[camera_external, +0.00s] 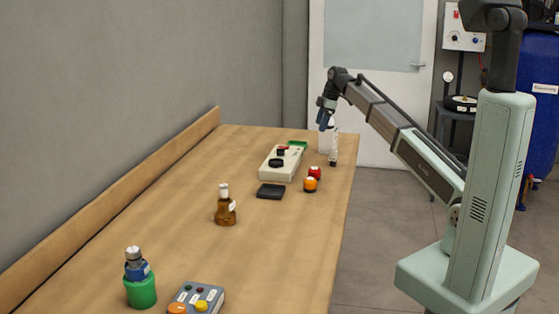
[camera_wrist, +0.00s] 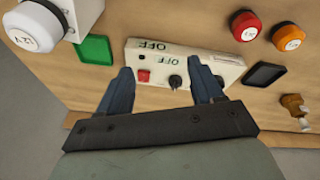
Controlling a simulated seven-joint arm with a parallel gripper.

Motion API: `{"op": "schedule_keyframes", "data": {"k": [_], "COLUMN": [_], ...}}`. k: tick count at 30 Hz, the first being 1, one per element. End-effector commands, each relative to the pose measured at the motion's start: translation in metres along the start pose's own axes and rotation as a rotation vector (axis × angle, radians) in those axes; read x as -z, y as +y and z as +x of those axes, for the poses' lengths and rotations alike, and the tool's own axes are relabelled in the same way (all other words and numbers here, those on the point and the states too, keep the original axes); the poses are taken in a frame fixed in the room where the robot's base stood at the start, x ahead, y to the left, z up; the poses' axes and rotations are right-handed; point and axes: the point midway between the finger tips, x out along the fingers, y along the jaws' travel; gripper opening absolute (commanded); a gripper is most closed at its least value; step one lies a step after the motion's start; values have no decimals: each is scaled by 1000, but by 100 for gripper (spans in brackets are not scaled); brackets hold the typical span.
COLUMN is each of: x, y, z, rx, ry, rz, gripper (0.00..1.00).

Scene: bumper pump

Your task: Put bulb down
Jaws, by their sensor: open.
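My gripper (camera_external: 324,122) is above the far right part of the table. In the wrist view my gripper (camera_wrist: 160,66) has its two blue fingers apart, with nothing between them. A white round-ended piece marked 12 V (camera_wrist: 36,28) is at the upper left of the wrist view, outside the fingers and beside a white box; it may be the bulb, but I cannot be sure. In the external view, a white upright piece with a dark lower end (camera_external: 334,147) is just below and right of my gripper.
The pale OFF switch box (camera_external: 280,164) lies near a green pad (camera_external: 298,144). A red-domed button (camera_external: 314,172), an orange-domed button (camera_external: 310,184) and a black pad (camera_external: 270,191) are nearby. A brown bottle (camera_external: 225,208) stands nearer. The table's middle has free room.

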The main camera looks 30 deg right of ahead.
Motion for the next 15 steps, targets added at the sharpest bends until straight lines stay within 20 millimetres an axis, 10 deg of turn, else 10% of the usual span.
{"op": "schedule_keyframes", "data": {"k": [15], "x": [-52], "y": [-19], "z": [-8], "rx": [186], "ry": [-229], "rz": [-574], "gripper": [66]}}
